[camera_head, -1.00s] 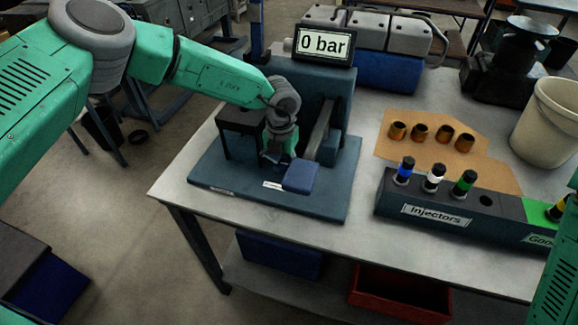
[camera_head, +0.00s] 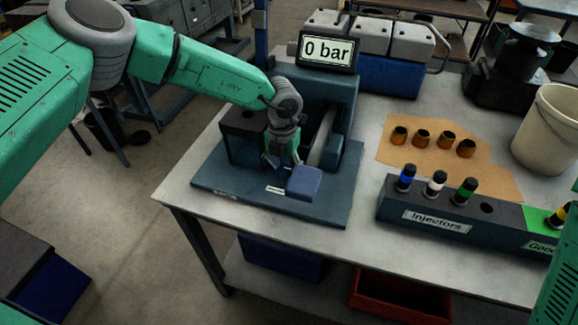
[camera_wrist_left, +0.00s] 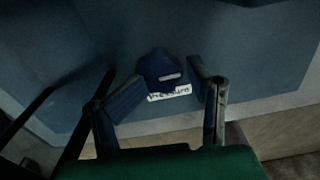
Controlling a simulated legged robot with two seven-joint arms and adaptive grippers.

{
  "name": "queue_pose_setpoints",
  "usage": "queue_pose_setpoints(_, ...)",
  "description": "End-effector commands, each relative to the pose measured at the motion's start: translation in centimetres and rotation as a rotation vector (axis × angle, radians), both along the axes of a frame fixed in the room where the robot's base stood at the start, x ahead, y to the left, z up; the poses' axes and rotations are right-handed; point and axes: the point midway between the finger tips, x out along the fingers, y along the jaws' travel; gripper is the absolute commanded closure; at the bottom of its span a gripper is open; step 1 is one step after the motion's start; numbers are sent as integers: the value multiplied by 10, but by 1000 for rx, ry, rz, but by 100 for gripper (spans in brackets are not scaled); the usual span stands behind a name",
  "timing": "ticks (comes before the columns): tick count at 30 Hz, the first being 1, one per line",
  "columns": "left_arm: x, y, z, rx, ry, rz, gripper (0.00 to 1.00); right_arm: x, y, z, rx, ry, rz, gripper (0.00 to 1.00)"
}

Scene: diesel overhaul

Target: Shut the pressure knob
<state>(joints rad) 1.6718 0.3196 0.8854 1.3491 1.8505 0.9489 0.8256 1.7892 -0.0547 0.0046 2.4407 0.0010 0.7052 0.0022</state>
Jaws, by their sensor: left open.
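The pressure knob (camera_wrist_left: 160,68) is dark blue with a pale bar on its face, and it shows in the left wrist view above a white label (camera_wrist_left: 170,93) reading "Pressure". My left gripper (camera_wrist_left: 165,85) is open, with one finger on each side of the knob; I cannot tell whether they touch it. In the head view my left gripper (camera_head: 283,162) points down over the blue test stand (camera_head: 215,178) and hides most of the knob. My right gripper is out of view.
A blue block-shaped handle (camera_head: 304,183) sits just right of my left gripper. To the right are the injector rack (camera_head: 398,214), several brass-coloured cups on cardboard (camera_head: 490,178), and a pale bucket (camera_head: 548,125). The table front (camera_head: 185,192) is clear at the left.

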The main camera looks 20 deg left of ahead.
Motion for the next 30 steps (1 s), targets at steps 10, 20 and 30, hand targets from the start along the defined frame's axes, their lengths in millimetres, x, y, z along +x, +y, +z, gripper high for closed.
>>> queue_pose_setpoints(10,3,3,29,11,-3,5,44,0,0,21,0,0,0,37)
queue_pose_setpoints(20,4,-2,51,10,-5,2,44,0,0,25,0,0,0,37)
queue_pose_setpoints(30,3,-4,74,6,-2,1,44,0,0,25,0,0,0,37)
